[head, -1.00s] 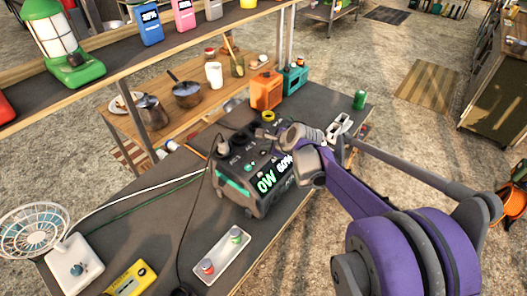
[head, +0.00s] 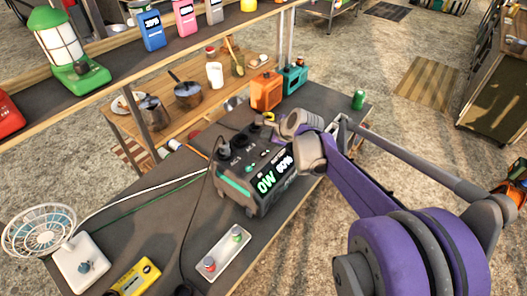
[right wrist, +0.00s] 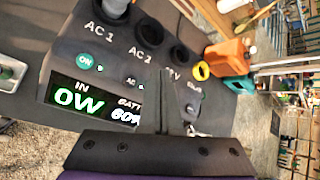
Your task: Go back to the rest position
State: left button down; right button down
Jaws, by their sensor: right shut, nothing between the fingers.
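The dark power station (head: 245,200) stands on the table, its display reading 0W and 60%. It also shows in the right wrist view (right wrist: 60,75), with sockets labelled AC 1 and AC 2 on top. My right gripper (head: 268,130) is over the station's far right part in the head view. In the right wrist view its shut fingers (right wrist: 165,100) point at the station's top, with nothing between them. Whether they touch the station I cannot tell. My left gripper is not in view.
Orange (head: 266,91) and teal (head: 294,79) boxes and a green can (head: 359,99) stand behind. A shelf with a lantern (head: 70,55) is at upper left.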

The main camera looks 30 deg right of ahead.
jog(key=shift+s, duration=0.1)
dwell(0.3)
jog(key=s+a+f+n+g, duration=0.1)
jog(key=s+a+f+n, duration=0.1)
jog(key=s+a+n, duration=0.3)
jog(key=s+a+f+n+g, duration=0.1)
jog(key=s+a+n, duration=0.4)
jog(key=s+n, duration=0.6)
jog(key=s+a+f+n+g, duration=0.1)
jog(key=s+a+f+n, duration=0.2)
jog(key=s+n, duration=0.6)
jog(key=shift+s+a, duration=0.15)
jog(key=shift+a, duration=1)
